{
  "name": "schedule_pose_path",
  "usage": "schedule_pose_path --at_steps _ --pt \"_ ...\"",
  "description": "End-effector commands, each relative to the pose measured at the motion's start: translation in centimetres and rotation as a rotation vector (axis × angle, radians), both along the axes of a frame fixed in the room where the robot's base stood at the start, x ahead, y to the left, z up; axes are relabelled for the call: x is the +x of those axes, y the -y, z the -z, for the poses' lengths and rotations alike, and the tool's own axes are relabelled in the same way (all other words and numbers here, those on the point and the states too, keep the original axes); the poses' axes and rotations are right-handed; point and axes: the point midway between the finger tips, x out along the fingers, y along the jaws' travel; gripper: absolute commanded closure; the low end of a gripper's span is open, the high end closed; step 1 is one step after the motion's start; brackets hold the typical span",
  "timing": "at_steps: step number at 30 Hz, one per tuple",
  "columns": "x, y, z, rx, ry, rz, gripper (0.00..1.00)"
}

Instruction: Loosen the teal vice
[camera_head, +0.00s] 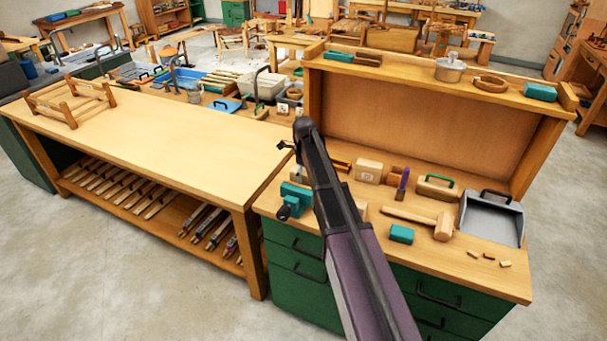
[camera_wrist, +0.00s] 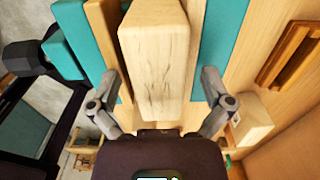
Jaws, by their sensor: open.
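The teal vice (camera_head: 295,198) sits at the front left corner of the green-drawered bench in the head view, with a dark handle (camera_head: 284,212) at its front. In the wrist view, its teal jaws (camera_wrist: 230,30) flank a pale wooden block (camera_wrist: 155,60), and the dark handle end (camera_wrist: 25,56) shows at the left. My gripper (camera_wrist: 160,78) is open, with one finger on each side of the block in the picture. I cannot tell whether the fingers touch it. In the head view my arm hides part of the bench beside the vice.
A mallet (camera_head: 443,224), a teal block (camera_head: 401,234) and a metal dustpan (camera_head: 490,219) lie on the bench to the right. A raised shelf (camera_head: 420,84) stands along its back. A long wooden table (camera_head: 170,135) to the left has a mostly clear top.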

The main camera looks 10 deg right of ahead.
Motion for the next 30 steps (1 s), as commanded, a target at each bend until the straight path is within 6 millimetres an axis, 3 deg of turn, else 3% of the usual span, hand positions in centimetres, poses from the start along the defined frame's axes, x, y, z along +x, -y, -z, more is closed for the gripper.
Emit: schedule_pose_path --at_steps 1,2,11,30 --pt "-0.01 0.01 -0.01 0.000 0.000 0.000 0.00" --pt "-0.01 0.01 0.00 0.000 0.000 0.000 0.09" --pt "0.00 0.03 0.00 0.000 0.000 0.000 0.98" --pt "-0.48 -0.29 -0.09 0.001 -0.001 0.001 1.00"
